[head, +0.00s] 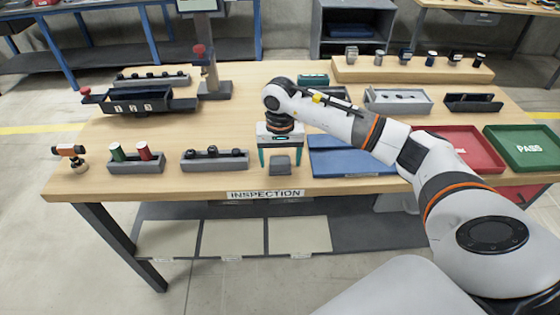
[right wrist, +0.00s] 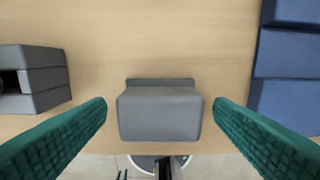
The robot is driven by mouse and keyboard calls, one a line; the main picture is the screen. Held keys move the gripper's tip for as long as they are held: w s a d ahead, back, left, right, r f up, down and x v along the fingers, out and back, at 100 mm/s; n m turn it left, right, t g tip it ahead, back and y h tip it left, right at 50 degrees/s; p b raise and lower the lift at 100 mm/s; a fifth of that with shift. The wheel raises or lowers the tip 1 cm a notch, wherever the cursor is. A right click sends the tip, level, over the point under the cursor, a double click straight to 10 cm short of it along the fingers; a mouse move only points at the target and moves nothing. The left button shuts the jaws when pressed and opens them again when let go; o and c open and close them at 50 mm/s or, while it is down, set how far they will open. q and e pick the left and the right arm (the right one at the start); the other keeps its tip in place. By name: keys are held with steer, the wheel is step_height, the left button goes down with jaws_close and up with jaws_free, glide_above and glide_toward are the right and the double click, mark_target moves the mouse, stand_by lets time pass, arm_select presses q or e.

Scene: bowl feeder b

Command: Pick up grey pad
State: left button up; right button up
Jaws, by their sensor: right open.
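The grey pad (head: 280,165) is a small grey block near the front edge of the wooden table, just behind the INSPECTION label. In the right wrist view the pad (right wrist: 160,113) sits in the middle, between the two green fingers. My right gripper (head: 279,162) points down over it with its fingers spread, one on each side. In the right wrist view the right gripper (right wrist: 160,118) shows a gap between each finger and the pad. My left gripper is not in view.
Red (head: 485,152) and green (head: 520,158) trays are farther right. Bare wood lies behind the pad.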

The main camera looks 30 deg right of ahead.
steer(key=shift+f, duration=0.45)
steer(key=shift+c, duration=0.4)
steer(key=c, duration=1)
steer(key=shift+r, duration=0.1)
